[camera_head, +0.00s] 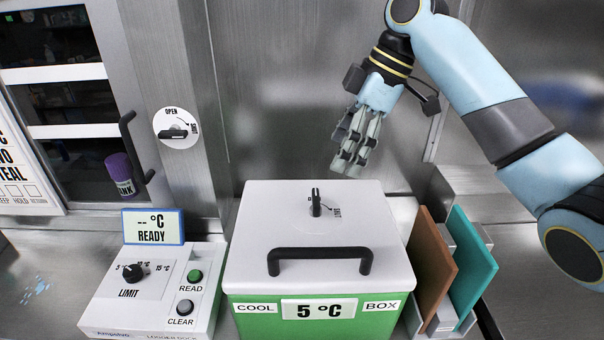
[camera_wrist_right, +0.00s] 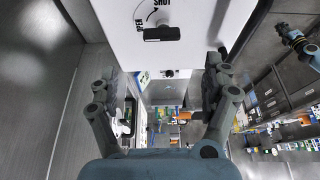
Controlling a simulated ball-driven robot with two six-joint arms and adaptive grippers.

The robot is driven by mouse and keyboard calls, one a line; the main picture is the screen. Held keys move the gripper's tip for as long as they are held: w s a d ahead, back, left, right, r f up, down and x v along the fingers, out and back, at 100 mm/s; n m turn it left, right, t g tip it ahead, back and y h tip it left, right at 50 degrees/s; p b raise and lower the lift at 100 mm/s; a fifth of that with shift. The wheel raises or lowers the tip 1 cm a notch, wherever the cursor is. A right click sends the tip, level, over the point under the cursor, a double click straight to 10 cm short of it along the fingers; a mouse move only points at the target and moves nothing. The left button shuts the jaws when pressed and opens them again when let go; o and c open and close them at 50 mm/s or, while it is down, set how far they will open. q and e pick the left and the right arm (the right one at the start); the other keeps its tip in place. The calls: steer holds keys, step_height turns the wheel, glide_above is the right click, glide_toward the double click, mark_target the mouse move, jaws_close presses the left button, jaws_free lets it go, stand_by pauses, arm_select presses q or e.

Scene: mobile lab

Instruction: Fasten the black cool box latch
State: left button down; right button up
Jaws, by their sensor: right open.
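The cool box (camera_head: 255,318) has a green body, a white lid (camera_head: 350,225) and a front label reading 5 °C. Its lid looks closed. The black latch (camera_head: 316,203) sits on the lid behind the black handle (camera_head: 320,258), its bar pointing front to back. In the right wrist view the latch (camera_wrist_right: 161,33) lies crosswise on the lid, near SHUT and OPEN markings and a curved arrow. My right gripper (camera_head: 349,163) is above and behind the latch, apart from it. In the wrist view its open fingers (camera_wrist_right: 163,75) have nothing between them. My left gripper is not in view.
A logger box (camera_head: 155,285) with a dial, buttons and a READY display (camera_head: 153,227) stands left of the cool box. A brown panel (camera_head: 433,265) and a teal panel (camera_head: 470,262) stand close on the right. A cabinet knob (camera_head: 178,132) is on the wall behind.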

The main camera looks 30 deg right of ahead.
steer(key=p, duration=0.1)
glide_above(316, 197)
steer(key=s+d, duration=0.1)
steer(key=d, duration=0.1)
step_height(316, 197, down, 5)
steer(key=shift+s+r, duration=0.15)
steer(key=shift+r, duration=0.05)
steer(key=x, duration=0.3)
steer(key=shift+w+f, duration=0.1)
steer(key=shift+w, duration=0.1)
steer(key=shift+p+x, duration=0.35)
steer(key=shift+x, duration=0.5)
steer(key=shift+f, duration=0.25)
steer(key=c, duration=1.2)
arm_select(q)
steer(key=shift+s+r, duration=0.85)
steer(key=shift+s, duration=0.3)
